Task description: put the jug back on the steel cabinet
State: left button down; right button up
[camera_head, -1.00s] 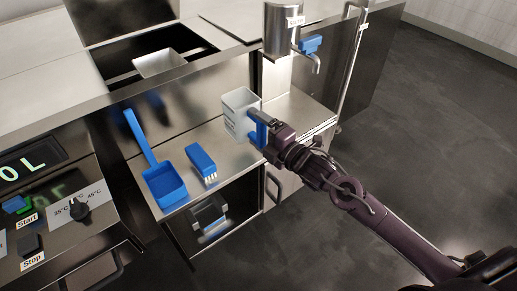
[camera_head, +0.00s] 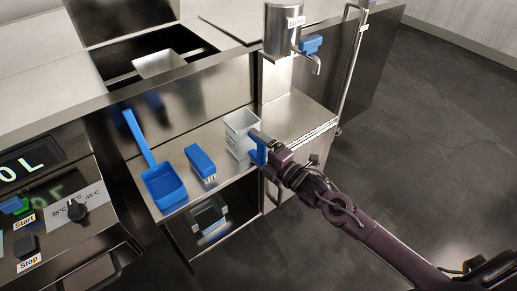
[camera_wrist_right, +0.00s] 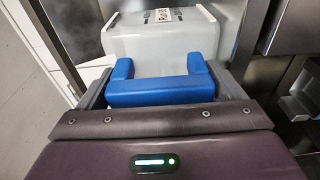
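The jug (camera_head: 237,137) is a pale, see-through square vessel with a blue handle (camera_head: 259,157). It looks upright at the top of the steel cabinet (camera_head: 225,172), right of the brush. I cannot tell for sure whether its base touches the steel. My right gripper (camera_head: 260,146) comes from the right, with its fingers at the two ends of the handle. In the right wrist view the blue handle (camera_wrist_right: 160,92) fills the space between the fingers, with the jug (camera_wrist_right: 160,40) and its label beyond. My left gripper is out of view.
A blue scoop (camera_head: 163,184) and blue brush (camera_head: 201,161) lie left of the jug. A steel vessel with a blue-handled tap (camera_head: 311,44) hangs behind to the right. The control panel (camera_head: 60,205) is at the left. Bare steel (camera_head: 297,112) lies right of the jug.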

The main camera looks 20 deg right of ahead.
jog(key=shift+o, duration=0.9)
jog(key=shift+r, duration=0.1)
jog(key=shift+s+d, duration=0.1)
jog(key=shift+s, duration=0.05)
jog(key=v, duration=1.2)
jog(key=s+d+f+m+g+h, duration=0.1)
jog(key=d+f+m+g+h, duration=0.2)
jog(key=f, duration=0.5)
jog(key=s+d+f+m+h, duration=0.15)
jog(key=f+m, duration=0.25)
jog(key=f, duration=0.4)
jog(key=s+d+f+m+g+h, duration=0.1)
jog(key=d+f+m+g+h, duration=0.2)
jog(key=f, duration=0.5)
jog(key=s+a+f+m+g, duration=0.4)
jog(key=s+f+m, duration=0.1)
jog(key=s+f, duration=0.5)
jog(key=s+a+f+m+g, duration=0.4)
jog(key=s+f+m, duration=0.2)
jog(key=s+f, duration=0.5)
jog(key=shift+a+f+p, duration=0.3)
jog(key=shift+a+p, duration=0.05)
jog(key=shift+a, duration=0.05)
